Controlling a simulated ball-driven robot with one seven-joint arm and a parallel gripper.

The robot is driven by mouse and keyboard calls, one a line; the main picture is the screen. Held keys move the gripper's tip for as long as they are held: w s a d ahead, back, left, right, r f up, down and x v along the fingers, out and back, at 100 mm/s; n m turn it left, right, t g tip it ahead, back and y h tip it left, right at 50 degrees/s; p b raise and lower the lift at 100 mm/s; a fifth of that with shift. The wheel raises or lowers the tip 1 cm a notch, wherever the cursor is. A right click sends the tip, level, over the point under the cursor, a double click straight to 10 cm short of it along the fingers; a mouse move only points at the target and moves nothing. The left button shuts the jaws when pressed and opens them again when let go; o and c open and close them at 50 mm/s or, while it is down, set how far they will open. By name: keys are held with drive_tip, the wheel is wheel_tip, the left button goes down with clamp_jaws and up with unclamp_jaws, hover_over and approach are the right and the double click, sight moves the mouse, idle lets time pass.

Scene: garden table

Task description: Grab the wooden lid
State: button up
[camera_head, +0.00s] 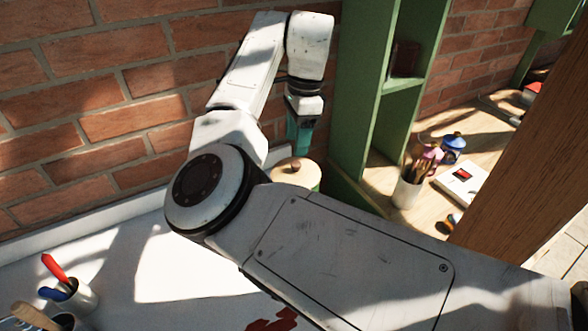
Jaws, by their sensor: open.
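The wooden lid (289,177) is round and pale with a small brown knob on top. It sits on a container beyond my arm, close to the brick wall and the green shelf. My arm hides its lower part, and only a sliver of the greenish container shows at its right. My gripper (299,143) points down above the lid in the picture, near the knob and apart from it as far as I can tell. It is open and its fingers look small and dark teal; nothing shows between them.
A green shelf (357,100) stands just right of the lid, and a brick wall (130,120) rises behind. A white cup of brushes (407,192) and a blue jar (453,146) stand at right. Cups with tools (80,298) stand at lower left. The white tabletop (180,262) is mostly clear.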

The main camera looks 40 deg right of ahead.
sight(296, 162)
drive_tip(key=shift+a+f+p, duration=0.1)
drive_tip(key=shift+f+p, duration=0.8)
drive_tip(key=shift+f, duration=2.35)
drive_tip(key=shift+c, duration=0.4)
clamp_jaws()
